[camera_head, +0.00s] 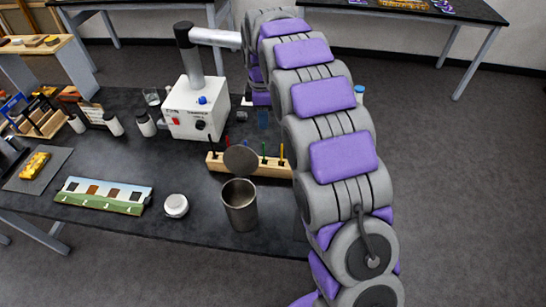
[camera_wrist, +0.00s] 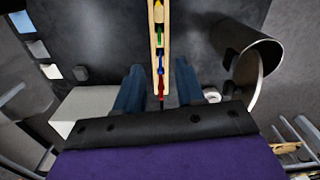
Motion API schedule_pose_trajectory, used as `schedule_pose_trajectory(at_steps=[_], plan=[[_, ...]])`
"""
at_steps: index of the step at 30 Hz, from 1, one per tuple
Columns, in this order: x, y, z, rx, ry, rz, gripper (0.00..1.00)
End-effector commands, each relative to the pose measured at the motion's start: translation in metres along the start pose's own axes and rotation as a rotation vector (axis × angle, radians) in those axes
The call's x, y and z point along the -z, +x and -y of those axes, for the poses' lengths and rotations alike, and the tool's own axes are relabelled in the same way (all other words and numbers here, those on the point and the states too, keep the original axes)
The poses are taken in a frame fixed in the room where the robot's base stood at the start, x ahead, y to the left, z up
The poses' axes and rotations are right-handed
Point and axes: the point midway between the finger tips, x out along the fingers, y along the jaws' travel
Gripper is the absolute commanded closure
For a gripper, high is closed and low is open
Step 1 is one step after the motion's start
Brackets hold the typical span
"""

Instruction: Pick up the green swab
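The green swab (camera_head: 263,151) stands upright in a wooden rack (camera_head: 245,165) between the blue swab (camera_head: 241,142) and the yellow swab (camera_head: 281,152). A red swab (camera_head: 211,146) is at the rack's left end. In the wrist view the green swab (camera_wrist: 160,34) is seen from above, beyond the blue swab (camera_wrist: 160,70) and the red swab (camera_wrist: 162,102). My gripper (camera_wrist: 160,78) is open and empty, its two dark blue fingers on either side of the rack's near end in that view. In the head view my arm hides most of the gripper.
A metal cup (camera_head: 240,210) with a raised round lid (camera_head: 241,160) stands in front of the rack. A white box instrument (camera_head: 195,110) with a stirrer column is behind it. A white round jar (camera_head: 176,206) and a painted panel (camera_head: 103,194) lie to the left.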

Motion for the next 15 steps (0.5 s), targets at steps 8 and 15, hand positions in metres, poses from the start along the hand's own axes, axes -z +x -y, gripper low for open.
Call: schedule_pose_trajectory(at_steps=[8,15], plan=[[0.0,0.028,-0.002,0.0,-0.009,-0.001,0.62],[-0.004,0.075,-0.001,0.002,-0.007,-0.004,0.62]])
